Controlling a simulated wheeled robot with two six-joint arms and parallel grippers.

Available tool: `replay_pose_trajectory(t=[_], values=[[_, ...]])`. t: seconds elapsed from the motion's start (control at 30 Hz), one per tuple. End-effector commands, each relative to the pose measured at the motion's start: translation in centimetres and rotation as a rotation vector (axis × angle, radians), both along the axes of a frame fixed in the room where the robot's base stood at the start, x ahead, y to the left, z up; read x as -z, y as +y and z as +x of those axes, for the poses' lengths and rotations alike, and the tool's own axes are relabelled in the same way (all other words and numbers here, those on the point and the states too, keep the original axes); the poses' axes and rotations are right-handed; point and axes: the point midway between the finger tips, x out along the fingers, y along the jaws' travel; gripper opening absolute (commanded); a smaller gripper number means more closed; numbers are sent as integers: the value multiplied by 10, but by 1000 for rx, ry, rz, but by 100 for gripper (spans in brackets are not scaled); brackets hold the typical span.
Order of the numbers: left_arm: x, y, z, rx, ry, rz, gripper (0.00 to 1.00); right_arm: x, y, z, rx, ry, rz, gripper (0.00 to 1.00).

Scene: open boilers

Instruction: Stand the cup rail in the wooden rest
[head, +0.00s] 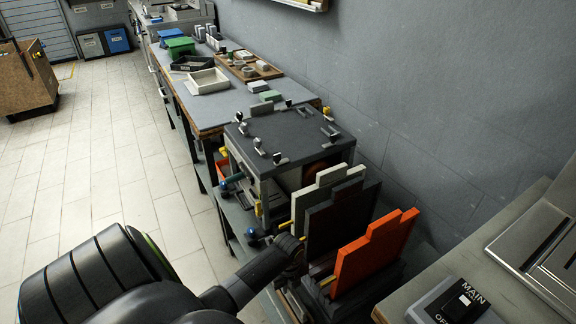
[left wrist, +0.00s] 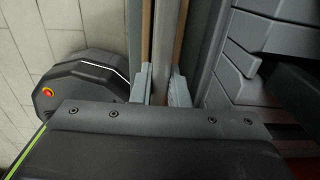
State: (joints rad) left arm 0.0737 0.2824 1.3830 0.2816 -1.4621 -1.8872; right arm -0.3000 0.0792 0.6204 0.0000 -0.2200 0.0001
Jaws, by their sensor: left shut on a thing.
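My left arm comes in from the lower left in the head view. Its gripper (head: 298,254) is low beside a row of upright stepped panels, and its fingertips are hard to make out there. In the left wrist view the two grey fingers (left wrist: 161,86) are shut on a long narrow grey piece, which I take to be the cup rail (left wrist: 166,40). Brown wood-coloured strips (left wrist: 147,38) run along both sides of it; I cannot tell whether they belong to the wooden rest. The rail's far end is out of view, so its seating cannot be told. My right gripper is not in view.
An orange panel (head: 374,250), a dark panel (head: 341,218) and a white panel (head: 300,207) stand close by. The dark boiler top (head: 282,134) with several clamps is behind them. A switch box (head: 457,302) sits on the right bench. The tiled floor at left is open.

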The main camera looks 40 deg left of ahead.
Motion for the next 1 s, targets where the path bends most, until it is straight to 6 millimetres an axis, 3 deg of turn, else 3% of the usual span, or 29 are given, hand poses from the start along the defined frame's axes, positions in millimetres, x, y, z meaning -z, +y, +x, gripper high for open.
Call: replay_pose_trajectory(t=[0.33,0.37,0.53,0.83,1.0], values=[[5,0,0,0,-1,0,0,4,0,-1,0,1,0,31],[5,0,1,1,-1,0,18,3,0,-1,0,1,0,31],[5,0,0,0,-1,0,40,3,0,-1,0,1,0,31],[3,0,0,0,0,0,40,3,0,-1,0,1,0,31],[-14,0,1,0,-2,1,40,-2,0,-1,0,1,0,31]])
